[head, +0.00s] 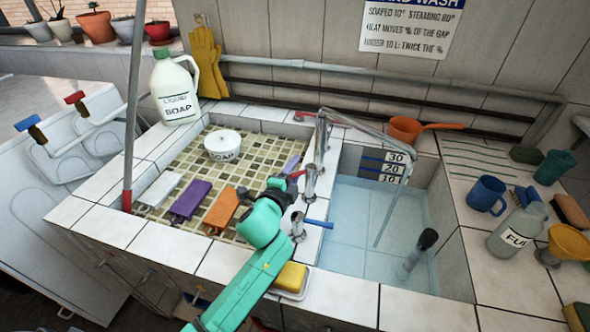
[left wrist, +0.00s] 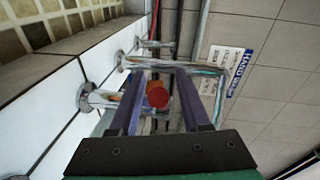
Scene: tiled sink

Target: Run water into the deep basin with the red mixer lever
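The deep basin (head: 352,215) is at right of centre in the head view, with pale blue water in it. A thin stream seems to fall from the spout (head: 375,134) into it. The red mixer lever (left wrist: 157,96) shows its round red end between my left fingers in the left wrist view. A bit of red also shows in the head view (head: 297,174). My left gripper (left wrist: 158,100) is open, its fingers either side of the lever with gaps visible; contact is unclear. A blue lever (head: 319,223) sticks out in front of the gripper. My right gripper is not in view.
A depth scale (head: 386,167) is on the basin's back wall; a black-topped pipe (head: 418,250) stands in the water. A yellow sponge (head: 291,277) sits beside my left arm.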

